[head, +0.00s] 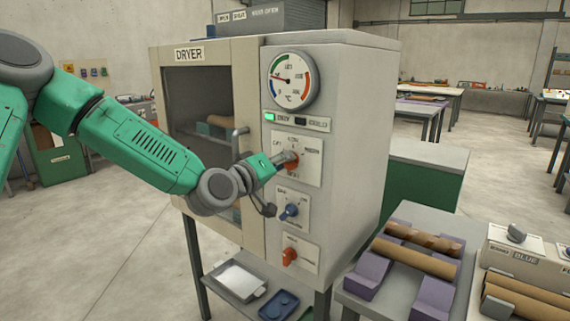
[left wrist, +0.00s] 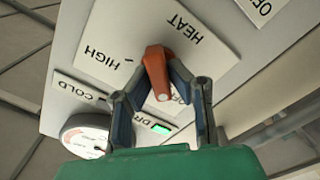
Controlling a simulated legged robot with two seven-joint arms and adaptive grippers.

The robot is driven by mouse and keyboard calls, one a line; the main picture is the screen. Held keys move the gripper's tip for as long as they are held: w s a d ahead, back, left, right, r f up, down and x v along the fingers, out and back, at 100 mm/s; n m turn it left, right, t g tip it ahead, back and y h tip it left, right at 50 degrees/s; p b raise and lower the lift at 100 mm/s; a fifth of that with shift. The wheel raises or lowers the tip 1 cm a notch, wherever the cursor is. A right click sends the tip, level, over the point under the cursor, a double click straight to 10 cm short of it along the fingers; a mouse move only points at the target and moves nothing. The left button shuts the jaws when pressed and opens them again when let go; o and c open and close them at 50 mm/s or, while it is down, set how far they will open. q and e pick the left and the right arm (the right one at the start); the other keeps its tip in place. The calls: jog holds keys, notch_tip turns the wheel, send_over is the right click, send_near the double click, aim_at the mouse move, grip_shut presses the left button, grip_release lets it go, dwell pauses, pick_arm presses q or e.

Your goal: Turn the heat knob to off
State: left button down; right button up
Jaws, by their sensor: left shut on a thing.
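The dryer (head: 345,130) stands in the middle of the head view. The heat knob is orange-red and sits on the upper white plate of its front; a part of it (head: 292,166) shows beside my fingers. In the left wrist view the knob (left wrist: 158,62) is between my two fingers, on a plate marked HEAT and HIGH. Its pale-marked end points toward the gripper, near a label partly hidden by a finger. My left gripper (head: 284,160) is shut on the knob; it also shows in the wrist view (left wrist: 165,75). My right gripper is out of view.
Above the plate are a round gauge (head: 291,80) and a lit green lamp (head: 269,116). A table with brown tubes (head: 415,258) stands at right.

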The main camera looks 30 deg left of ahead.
pick_arm(q)
jog(key=shift+w+a+r+n, duration=0.1)
jog(key=shift+n, duration=0.5)
jog(key=shift+a+r+n, duration=0.1)
jog(key=shift+n, duration=0.5)
jog(key=c, duration=1.5)
grip_release()
jog(key=shift+f, duration=0.1)
jog(key=shift+c, duration=0.2)
jog(key=shift+w+a+f, duration=0.1)
jog(key=shift+f, duration=0.05)
jog(key=shift+b, duration=0.3)
